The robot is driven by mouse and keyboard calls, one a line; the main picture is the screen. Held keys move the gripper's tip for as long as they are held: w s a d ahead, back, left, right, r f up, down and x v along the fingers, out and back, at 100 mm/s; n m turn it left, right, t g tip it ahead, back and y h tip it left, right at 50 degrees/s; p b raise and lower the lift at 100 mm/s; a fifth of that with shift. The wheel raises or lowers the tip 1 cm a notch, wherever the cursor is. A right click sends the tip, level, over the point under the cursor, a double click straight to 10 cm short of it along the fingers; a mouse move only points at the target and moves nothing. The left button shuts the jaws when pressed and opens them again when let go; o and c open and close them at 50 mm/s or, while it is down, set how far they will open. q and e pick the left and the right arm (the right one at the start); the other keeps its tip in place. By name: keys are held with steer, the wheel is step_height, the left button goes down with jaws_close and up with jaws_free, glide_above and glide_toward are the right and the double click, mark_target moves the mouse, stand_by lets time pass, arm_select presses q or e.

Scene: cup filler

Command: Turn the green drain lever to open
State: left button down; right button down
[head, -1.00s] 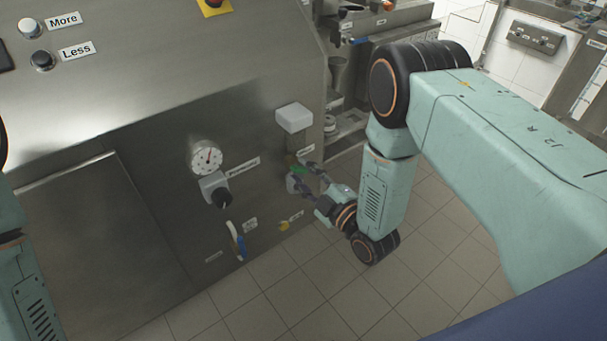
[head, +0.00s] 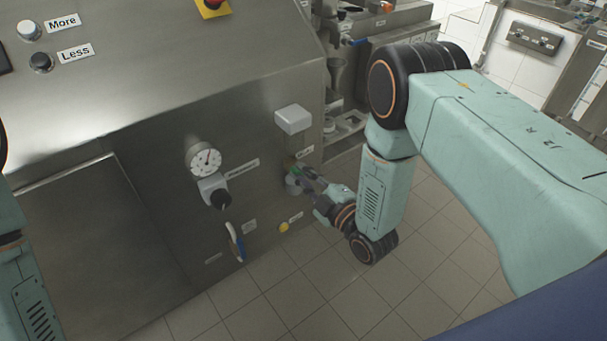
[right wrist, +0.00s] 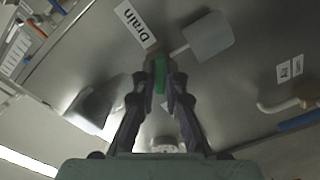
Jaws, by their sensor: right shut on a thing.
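The green drain lever (right wrist: 160,75) shows in the right wrist view between the fingertips of my right gripper (right wrist: 159,82), below the "Drain" label (right wrist: 136,25). In the head view the gripper (head: 300,178) reaches the lower right of the steel machine front, and only a little green shows there. My right gripper is shut on the lever. The fingers hide part of the lever and its mount. My left arm (head: 30,290) shows at the left edge of the head view; its gripper is out of view.
A white box (head: 293,119) sticks out above the lever. Tiled floor (head: 330,290) is free below.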

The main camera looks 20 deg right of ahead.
steer(key=m, duration=1)
steer(key=shift+m+p, duration=0.3)
steer(key=shift+p, duration=0.05)
stand_by(0.6)
steer(key=c, duration=1.4)
jaws_free()
steer(key=v, duration=1.2)
